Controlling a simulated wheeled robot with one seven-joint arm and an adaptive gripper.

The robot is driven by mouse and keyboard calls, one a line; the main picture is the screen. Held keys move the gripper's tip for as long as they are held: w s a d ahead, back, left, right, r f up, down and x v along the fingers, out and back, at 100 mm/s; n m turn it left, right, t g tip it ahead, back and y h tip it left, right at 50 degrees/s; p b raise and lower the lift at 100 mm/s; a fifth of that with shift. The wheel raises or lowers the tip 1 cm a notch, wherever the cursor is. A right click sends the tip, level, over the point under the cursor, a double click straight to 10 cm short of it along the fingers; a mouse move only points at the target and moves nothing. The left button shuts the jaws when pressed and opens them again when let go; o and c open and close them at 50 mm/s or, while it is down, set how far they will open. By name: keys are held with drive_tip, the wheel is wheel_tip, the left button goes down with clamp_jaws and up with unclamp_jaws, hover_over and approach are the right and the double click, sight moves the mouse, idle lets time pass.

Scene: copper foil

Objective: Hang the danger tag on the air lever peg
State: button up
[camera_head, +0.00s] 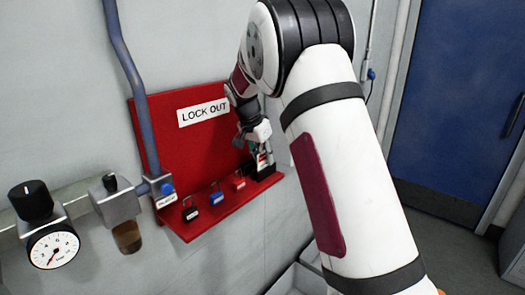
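My gripper (260,147) is at the right end of the red lockout board, pointing down over a small black holder (266,174). A small white and red card (262,158), which looks like the danger tag, shows between the gripper and the holder. I cannot tell whether the fingers are shut on it. A blue knob (167,189) with a white label sits on the pipe fitting at the board's left edge; it may be the air lever. I cannot make out a peg on it.
The red board (165,125) has a LOCK OUT sign (203,112) and a shelf (200,230). Black (189,211), blue (216,195) and red (239,181) padlocks stand on the shelf. A gauge (53,247) and a regulator knob (31,199) are at left. A blue door (455,105) is at right.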

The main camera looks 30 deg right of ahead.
drive_tip(key=b+v, duration=0.3)
drive_tip(key=v, duration=1.1)
drive_tip(key=shift+w+d, duration=0.2)
drive_tip(key=shift+w, duration=0.05)
